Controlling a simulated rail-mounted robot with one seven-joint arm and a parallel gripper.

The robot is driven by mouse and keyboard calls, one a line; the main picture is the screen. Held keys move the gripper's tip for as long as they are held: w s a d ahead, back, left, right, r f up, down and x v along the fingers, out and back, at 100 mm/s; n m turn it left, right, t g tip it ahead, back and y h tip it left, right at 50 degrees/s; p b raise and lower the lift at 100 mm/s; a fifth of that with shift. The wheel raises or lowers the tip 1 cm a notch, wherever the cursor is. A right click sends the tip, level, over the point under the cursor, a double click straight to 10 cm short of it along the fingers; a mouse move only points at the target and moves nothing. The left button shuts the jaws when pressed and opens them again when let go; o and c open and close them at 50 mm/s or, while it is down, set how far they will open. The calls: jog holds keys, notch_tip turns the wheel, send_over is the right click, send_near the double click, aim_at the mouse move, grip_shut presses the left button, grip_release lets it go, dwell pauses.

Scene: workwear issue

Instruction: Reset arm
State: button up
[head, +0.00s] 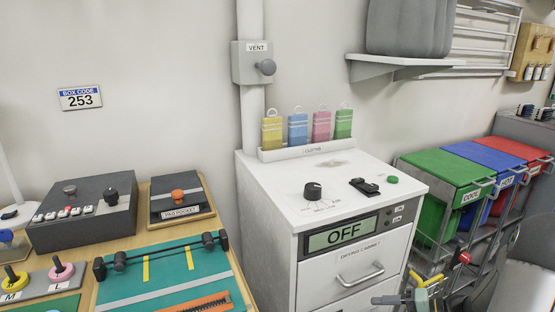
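My arm shows at the lower right edge, with a grey and white link. What looks like my gripper (412,294) is at the bottom edge, in front of the white drying cabinet (290,215) and left of that link. It is small and partly cut off by the frame. Grey and yellow parts show there, but I cannot tell whether its fingers are open or shut, and no held object can be made out.
The cabinet has a knob (313,191), a black switch (364,186), a display reading OFF (343,236) and a drawer handle (360,274). Green (443,167), blue (490,158) and red (518,149) bins stand right. A wooden bench (140,238) with control panels is left. A grey shelf (400,62) overhangs.

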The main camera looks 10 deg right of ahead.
jog(key=s+a+r+n+g+h+p, duration=0.25)
jog(key=a+r+g+p, duration=0.2)
jog(key=a+r, duration=0.3)
jog(key=s+a+r+n+g+h+p, duration=0.15)
jog(key=s+a+r+g+p, duration=0.3)
jog(key=r, duration=0.45)
jog(key=s+a+r+n+t+h+p, duration=0.1)
jog(key=s+a+r+n+h+p, duration=0.1)
jog(key=r, duration=0.5)
jog(key=s+a+r+n+t+h+p, duration=0.2)
jog(key=s+a+r+h+p, duration=0.2)
jog(key=s+r+p, duration=0.3)
jog(key=shift+s+r+h+p, duration=0.2)
jog(key=shift+r+h+p, duration=0.2)
jog(key=shift+h+p, duration=0.5)
